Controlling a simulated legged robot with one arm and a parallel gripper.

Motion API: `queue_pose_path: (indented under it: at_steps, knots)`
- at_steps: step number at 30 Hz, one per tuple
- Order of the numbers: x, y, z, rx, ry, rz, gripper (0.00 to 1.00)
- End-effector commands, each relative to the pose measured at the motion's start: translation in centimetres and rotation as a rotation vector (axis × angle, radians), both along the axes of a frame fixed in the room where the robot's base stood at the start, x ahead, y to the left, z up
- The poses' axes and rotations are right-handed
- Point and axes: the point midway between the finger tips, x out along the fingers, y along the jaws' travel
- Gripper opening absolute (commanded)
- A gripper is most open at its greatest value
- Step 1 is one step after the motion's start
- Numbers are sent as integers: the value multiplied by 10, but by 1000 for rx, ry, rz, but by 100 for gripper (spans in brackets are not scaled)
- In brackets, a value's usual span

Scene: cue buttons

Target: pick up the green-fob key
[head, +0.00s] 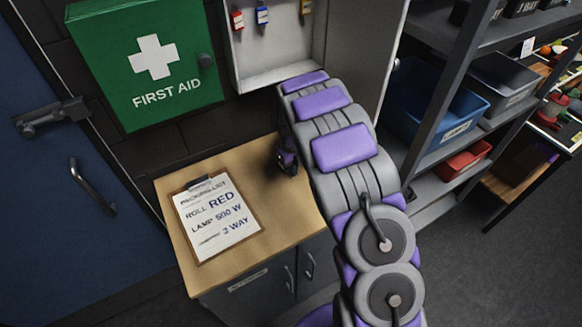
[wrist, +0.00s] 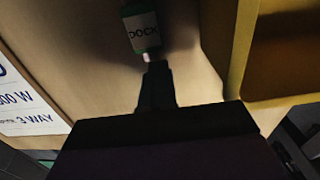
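The green fob (wrist: 142,30) of the key shows at the top of the wrist view, with a pale label whose dark letters look upside down. A small pale piece at its lower end meets the fingertips of my gripper (wrist: 153,66). The dark fingers are together in one narrow shape, shut on this end; the rest of the key is hidden. In the head view my gripper (head: 288,162) points down over the wooden cabinet top (head: 258,165), right of the clipboard. I cannot make out the green fob there.
The clipboard (head: 216,218) lies on the cabinet top. An open wall box (head: 275,76) holds red (head: 237,19), blue (head: 262,15) and yellow (head: 306,6) fobs. A green first-aid box (head: 150,65) hangs left; shelves (head: 455,110) stand right. A yellowish edge (wrist: 243,45) is close right in the wrist view.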

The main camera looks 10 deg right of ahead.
Motion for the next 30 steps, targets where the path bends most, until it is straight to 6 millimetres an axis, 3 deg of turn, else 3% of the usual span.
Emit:
queue_pose_path:
  at_steps: [1,5,14,23,30]
  knots:
    - [-8,4,-11,4,29,2,0]
    - [-8,4,-5,3,28,2,0]
    - [-7,-2,35,6,10,1,0]
    - [-42,-17,39,7,6,-1,0]
    - [-87,-30,45,5,1,-2,0]
